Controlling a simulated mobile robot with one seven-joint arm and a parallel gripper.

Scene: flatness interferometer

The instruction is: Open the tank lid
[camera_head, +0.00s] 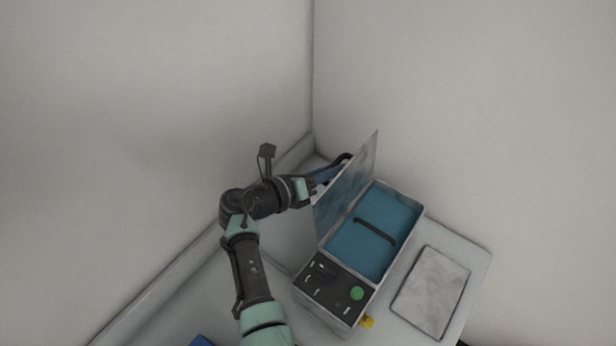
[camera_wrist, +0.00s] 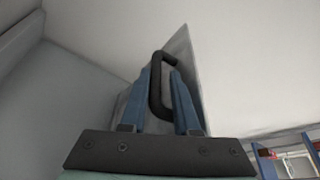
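The tank (camera_head: 372,277) is a box with a blue interior (camera_head: 350,252). Its flat grey lid (camera_head: 348,190) stands raised, roughly upright, along the tank's left edge. My gripper (camera_head: 328,174) is behind the lid, on its outer face, with its blue fingers partly hidden by the lid. In the wrist view, a black handle (camera_wrist: 156,88) on the lid (camera_wrist: 190,75) lies between the two blue fingers. The fingers stand apart by more than the bar's width, and I see a gap beside it. A dark curved bar (camera_head: 376,232) lies inside the tank.
A dark control panel with a green button (camera_head: 357,293) is at the tank's front. A yellow part (camera_head: 367,322) sticks out beside it. A grey slab (camera_head: 431,291) lies on the table (camera_head: 478,268) to the right. Walls meet in a corner close behind the tank.

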